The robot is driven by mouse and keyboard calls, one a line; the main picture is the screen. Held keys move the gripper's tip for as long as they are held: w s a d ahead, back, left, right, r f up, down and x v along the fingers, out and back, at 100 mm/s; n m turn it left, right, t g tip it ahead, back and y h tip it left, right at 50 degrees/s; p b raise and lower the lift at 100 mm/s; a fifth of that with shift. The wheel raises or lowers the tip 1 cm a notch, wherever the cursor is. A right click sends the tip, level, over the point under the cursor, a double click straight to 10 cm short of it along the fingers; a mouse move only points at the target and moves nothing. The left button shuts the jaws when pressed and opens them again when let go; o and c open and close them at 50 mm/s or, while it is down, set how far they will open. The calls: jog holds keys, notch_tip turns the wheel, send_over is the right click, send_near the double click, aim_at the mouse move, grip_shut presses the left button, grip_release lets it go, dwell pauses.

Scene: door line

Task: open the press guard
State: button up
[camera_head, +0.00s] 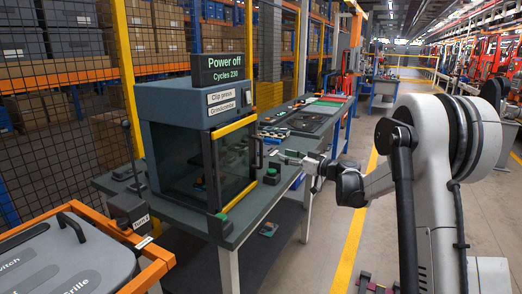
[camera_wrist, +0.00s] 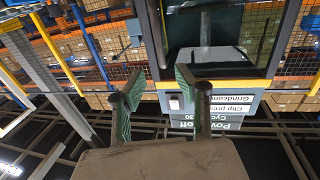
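The press (camera_head: 185,105) is a blue-grey box on a green-topped bench, with a sign reading "Power off, Cycles 230" on top. Its guard (camera_head: 234,160) is a clear panel in a dark frame with a yellow top edge; it looks closed. A dark upright handle (camera_head: 258,153) is on the guard's right side. My gripper (camera_head: 284,157) is just right of the handle, apparently apart from it. In the wrist view, which is upside down, my gripper (camera_wrist: 159,75) has its green-padded fingers spread with nothing between them. The guard's yellow edge (camera_wrist: 218,84) shows beyond them.
Green-topped black blocks stand on the bench (camera_head: 240,228) near the guard, one (camera_head: 271,174) below my gripper. An orange-framed cart (camera_head: 155,262) with a grey lid is at front left. Mesh fencing and shelves stand behind.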

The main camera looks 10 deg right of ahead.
send_over(261, 166)
jog(key=shift+w+d, duration=0.1)
jog(key=shift+w, duration=0.3)
grip_shut()
dwell(0.4)
